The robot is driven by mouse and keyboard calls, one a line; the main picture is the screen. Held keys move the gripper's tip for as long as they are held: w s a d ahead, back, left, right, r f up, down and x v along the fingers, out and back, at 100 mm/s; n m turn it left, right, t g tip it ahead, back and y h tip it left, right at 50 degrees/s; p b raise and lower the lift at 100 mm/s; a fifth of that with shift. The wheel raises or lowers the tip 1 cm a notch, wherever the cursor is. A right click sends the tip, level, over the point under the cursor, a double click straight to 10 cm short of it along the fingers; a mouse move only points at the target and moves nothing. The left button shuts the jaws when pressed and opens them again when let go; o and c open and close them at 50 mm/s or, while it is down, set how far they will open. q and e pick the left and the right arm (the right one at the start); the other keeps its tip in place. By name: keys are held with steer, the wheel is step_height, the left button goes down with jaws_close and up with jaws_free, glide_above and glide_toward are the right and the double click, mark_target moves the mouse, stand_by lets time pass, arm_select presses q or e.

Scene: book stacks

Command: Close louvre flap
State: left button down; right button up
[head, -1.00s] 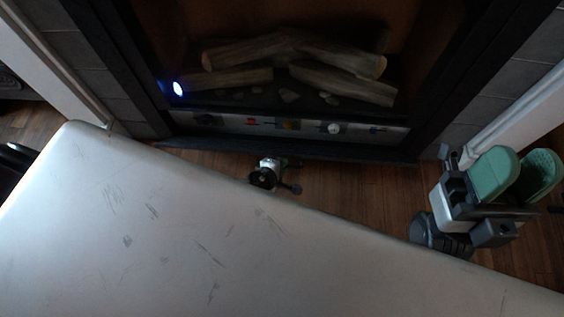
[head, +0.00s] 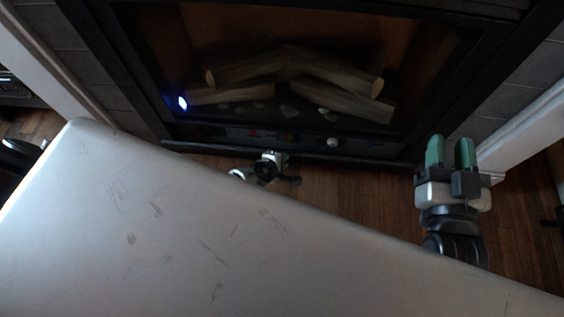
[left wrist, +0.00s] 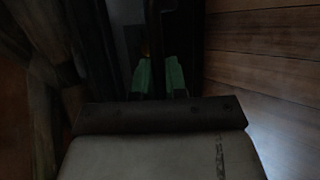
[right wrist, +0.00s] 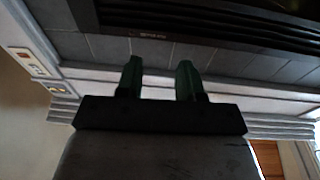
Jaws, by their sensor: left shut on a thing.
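The louvre flap (head: 345,159) is a long dark strip along the bottom of the fireplace in the head view. It stands partly raised, with the control strip (head: 292,138) still showing above its edge. My left gripper (head: 272,160) is low at the flap's edge, left of its middle; its fingertips are hard to make out there. In the left wrist view my left gripper (left wrist: 159,78) is shut on a dark upright bar, the flap's edge (left wrist: 157,40). My right gripper (head: 450,153) is open and empty, right of the fireplace; its parted green fingers show in the right wrist view (right wrist: 158,80).
The fireplace (head: 290,60) has logs behind its front and a dark frame. A white skirting (head: 520,140) runs along the wall at right. Wooden floor (head: 350,195) lies clear in front of the fireplace.

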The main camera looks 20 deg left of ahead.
arm_select(q)
steer(key=shift+w+a+r+p, duration=0.1)
steer(key=shift+w+a+r, duration=0.25)
steer(key=shift+w, duration=0.6)
steer(key=shift+w+a+r+p, duration=0.2)
steer(key=shift+w+r, duration=0.25)
steer(key=shift+w, duration=0.55)
steer(key=shift+w+a+r+p, duration=0.1)
steer(key=shift+w+a+r, duration=0.25)
steer(key=shift+w, duration=0.6)
arm_select(e)
steer(key=shift+d+f+g+h, duration=0.15)
steer(key=shift+f+g+h, duration=0.1)
steer(key=shift+f+g, duration=0.4)
steer(key=shift+d+f+g+h, duration=0.15)
steer(key=shift+f+g+h, duration=0.1)
steer(key=shift+f+g, duration=0.4)
steer(key=shift+f, duration=0.1)
arm_select(q)
steer(key=c, duration=1.2)
jaws_free()
